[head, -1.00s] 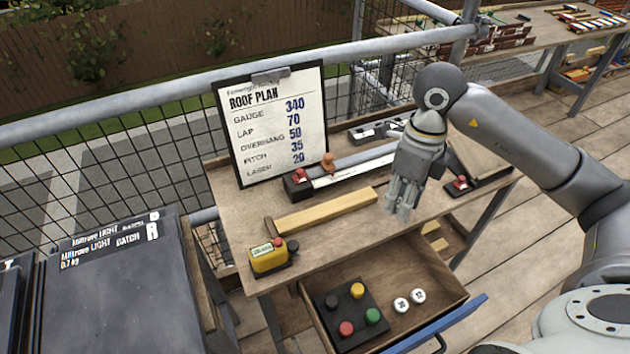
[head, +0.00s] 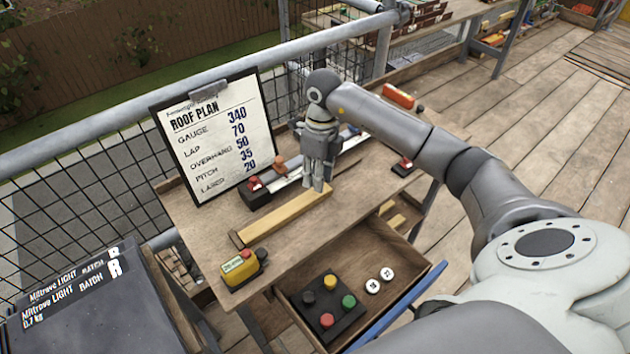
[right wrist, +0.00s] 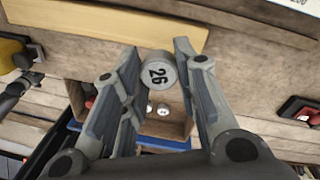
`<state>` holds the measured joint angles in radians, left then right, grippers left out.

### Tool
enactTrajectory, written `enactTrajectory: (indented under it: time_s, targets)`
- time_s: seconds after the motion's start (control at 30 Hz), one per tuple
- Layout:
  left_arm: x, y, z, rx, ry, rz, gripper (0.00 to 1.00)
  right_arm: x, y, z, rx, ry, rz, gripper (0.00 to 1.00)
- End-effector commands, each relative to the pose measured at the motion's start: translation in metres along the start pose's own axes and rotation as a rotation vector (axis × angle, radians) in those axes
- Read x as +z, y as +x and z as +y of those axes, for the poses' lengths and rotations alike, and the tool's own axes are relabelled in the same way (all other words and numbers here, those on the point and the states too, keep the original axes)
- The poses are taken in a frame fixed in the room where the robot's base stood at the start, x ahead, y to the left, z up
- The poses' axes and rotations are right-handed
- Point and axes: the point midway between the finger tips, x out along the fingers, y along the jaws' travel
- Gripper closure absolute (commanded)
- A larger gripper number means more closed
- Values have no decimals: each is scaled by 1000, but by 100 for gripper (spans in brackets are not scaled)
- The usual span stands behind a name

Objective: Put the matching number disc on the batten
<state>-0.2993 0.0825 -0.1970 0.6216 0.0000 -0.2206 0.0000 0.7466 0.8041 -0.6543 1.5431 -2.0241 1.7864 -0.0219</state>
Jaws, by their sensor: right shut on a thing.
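My right gripper (head: 314,186) is shut on a white number disc in the right wrist view (right wrist: 158,74), marked 26 and held between the fingertips. In the head view the fingers hide this disc. The pale wooden batten (head: 285,216) lies across the bench, and my right fingertips appear at its right end; I cannot tell how high above it. The batten also shows in the right wrist view (right wrist: 105,22), beyond the disc. Two more white discs, a nearer one (head: 372,286) and a farther one (head: 387,273), lie in the open drawer (head: 408,290). My left gripper is out of view.
The roof plan board (head: 215,135) stands at the back, listing gauge 340, lap 70, overhang 50, pitch 35, laser 20. A yellow device (head: 240,267) sits at the bench's front left. A black block with coloured knobs (head: 327,307) is in the drawer. Dark stacks (head: 80,310) stand left.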

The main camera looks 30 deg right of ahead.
Motion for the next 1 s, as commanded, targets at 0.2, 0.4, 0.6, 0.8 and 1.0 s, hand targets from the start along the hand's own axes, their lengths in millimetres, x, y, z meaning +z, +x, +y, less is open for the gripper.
enactTrajectory:
  time_s: [0.2,0.4,0.6,0.8,1.0]
  targets:
    - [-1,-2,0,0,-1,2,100,8,9,-5,0,0,-1,84]
    - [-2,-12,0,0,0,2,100,10,31,-7,3,0,4,84]
    - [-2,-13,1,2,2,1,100,11,44,-10,-2,-1,-1,84]
    - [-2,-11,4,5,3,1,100,11,46,-10,-1,-1,-1,84]
    - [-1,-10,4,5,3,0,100,11,47,-10,-1,-1,0,55]
